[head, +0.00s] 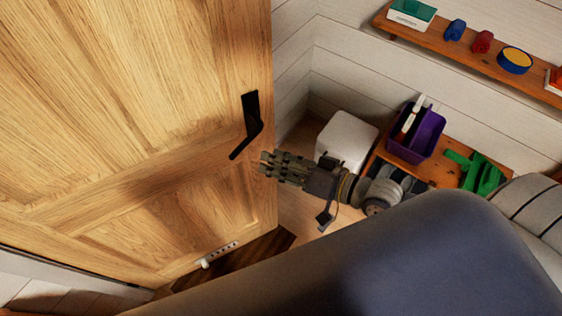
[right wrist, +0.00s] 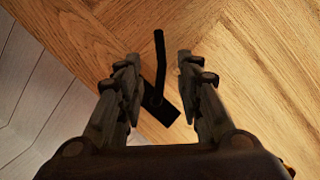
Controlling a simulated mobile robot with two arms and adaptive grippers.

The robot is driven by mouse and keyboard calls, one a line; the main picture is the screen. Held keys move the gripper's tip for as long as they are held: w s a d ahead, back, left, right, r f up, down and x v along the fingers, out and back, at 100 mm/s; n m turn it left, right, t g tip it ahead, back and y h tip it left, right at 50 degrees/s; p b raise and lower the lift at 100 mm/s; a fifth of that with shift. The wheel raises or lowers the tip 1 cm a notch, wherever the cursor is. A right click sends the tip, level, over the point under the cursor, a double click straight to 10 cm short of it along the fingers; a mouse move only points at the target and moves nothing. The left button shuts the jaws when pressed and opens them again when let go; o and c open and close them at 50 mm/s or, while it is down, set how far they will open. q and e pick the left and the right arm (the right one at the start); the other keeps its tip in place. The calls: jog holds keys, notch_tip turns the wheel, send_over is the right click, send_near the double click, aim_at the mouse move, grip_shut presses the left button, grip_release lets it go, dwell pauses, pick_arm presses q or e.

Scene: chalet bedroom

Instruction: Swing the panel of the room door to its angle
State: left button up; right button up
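The room door's wooden panel (head: 120,130) fills the left of the head view. Its black lever handle (head: 251,125) sits near the panel's right edge. My right gripper (head: 264,165) is just right of and below the handle in the head view. In the right wrist view the handle (right wrist: 159,75) shows between the two spread fingers of my right gripper (right wrist: 158,65), with wood behind it. The gripper looks open, with nothing held; I cannot tell whether it touches the handle. My left gripper is not in view.
A white bin (head: 347,141) stands on the floor behind my right gripper. A wooden desk holds a purple caddy (head: 416,136) and a green object (head: 482,174). A wall shelf (head: 465,56) carries small items. A white door stop (head: 205,263) is low on the panel.

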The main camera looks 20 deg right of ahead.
jog(key=shift+s+d+r, duration=0.15)
jog(key=shift+s+d, duration=0.15)
jog(key=shift+s, duration=0.1)
